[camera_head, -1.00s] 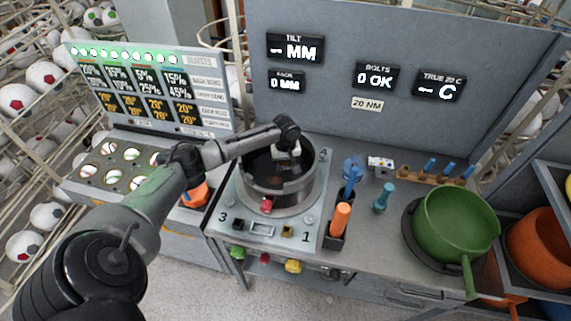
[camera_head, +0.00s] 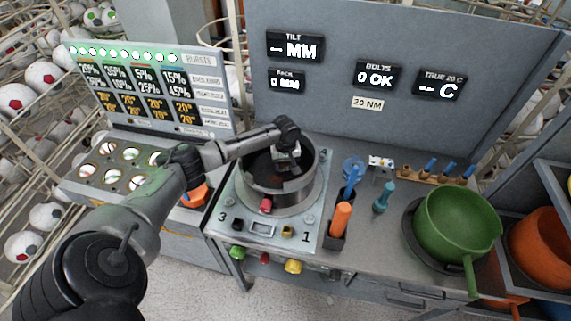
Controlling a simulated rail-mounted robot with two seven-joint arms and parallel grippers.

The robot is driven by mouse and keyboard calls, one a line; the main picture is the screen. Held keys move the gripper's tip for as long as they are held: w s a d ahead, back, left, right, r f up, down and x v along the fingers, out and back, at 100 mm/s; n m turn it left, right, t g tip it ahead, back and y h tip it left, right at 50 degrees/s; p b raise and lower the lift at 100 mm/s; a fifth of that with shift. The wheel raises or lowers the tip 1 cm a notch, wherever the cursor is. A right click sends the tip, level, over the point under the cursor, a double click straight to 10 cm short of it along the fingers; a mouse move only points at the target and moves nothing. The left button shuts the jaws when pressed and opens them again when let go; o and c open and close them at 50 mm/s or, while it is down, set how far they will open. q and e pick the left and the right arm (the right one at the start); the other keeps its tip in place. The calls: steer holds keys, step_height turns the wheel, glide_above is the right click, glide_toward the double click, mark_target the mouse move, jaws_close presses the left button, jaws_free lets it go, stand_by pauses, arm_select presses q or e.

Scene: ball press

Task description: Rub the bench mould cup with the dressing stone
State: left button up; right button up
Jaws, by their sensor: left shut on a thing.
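The bench mould cup (camera_head: 268,197) is a dark, round, open-topped metal cup on the grey bench plate. My left arm comes in from the left and reaches over its rim. My left gripper (camera_head: 285,163) points down inside the cup's mouth, near its back wall. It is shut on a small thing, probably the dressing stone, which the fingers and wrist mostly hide. I cannot tell whether the stone touches the cup's inner wall. My right gripper is not in view.
An orange-handled tool (camera_head: 341,216) stands in a holder right of the cup, with a teal tool (camera_head: 384,197) beyond it. A green pan (camera_head: 456,225) sits at the right. A panel with readouts (camera_head: 400,45) rises behind the bench.

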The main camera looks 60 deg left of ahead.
arm_select(q)
steer(key=shift+f, duration=0.9)
